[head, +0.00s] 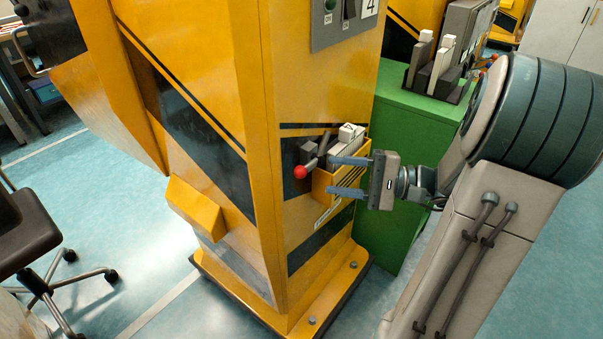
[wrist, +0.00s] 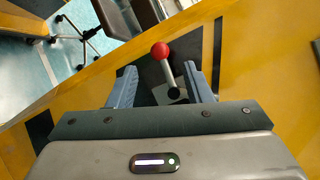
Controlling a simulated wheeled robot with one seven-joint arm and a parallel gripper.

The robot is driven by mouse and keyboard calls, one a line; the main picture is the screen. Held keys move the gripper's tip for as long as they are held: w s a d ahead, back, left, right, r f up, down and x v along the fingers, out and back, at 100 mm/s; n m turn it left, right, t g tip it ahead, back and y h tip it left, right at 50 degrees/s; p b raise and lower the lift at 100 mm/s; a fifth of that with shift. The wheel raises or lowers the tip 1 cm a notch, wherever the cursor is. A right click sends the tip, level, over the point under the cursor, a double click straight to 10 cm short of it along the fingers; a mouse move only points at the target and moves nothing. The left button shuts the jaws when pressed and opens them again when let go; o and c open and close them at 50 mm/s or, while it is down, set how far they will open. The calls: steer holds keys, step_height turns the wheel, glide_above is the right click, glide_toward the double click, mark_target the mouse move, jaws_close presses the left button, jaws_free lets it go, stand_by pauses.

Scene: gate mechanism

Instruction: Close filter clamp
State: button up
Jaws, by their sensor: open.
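The clamp lever is a short metal rod with a red ball knob (head: 300,172) on the front of the yellow machine. Beside it, a light grey filter block (head: 348,142) sits in a yellow holder (head: 322,183). My gripper (head: 332,177) is open and empty, its two blue-grey fingers pointing left at the holder, just right of the knob. In the wrist view the red knob (wrist: 160,50) and its rod (wrist: 168,76) appear between the spread fingers. I cannot tell whether a finger touches the lever. The filter block does not show clearly in the wrist view.
The yellow machine column (head: 255,130) stands on a bolted base. A green cabinet (head: 410,140) with grey and white blocks (head: 432,65) stands behind my gripper. An office chair (head: 40,235) is at the left. The floor between chair and machine is clear.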

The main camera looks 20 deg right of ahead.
mark_target(301, 170)
steer(key=x, duration=0.8)
steer(key=shift+f, duration=0.1)
steer(key=shift+c, duration=0.4)
jaws_close()
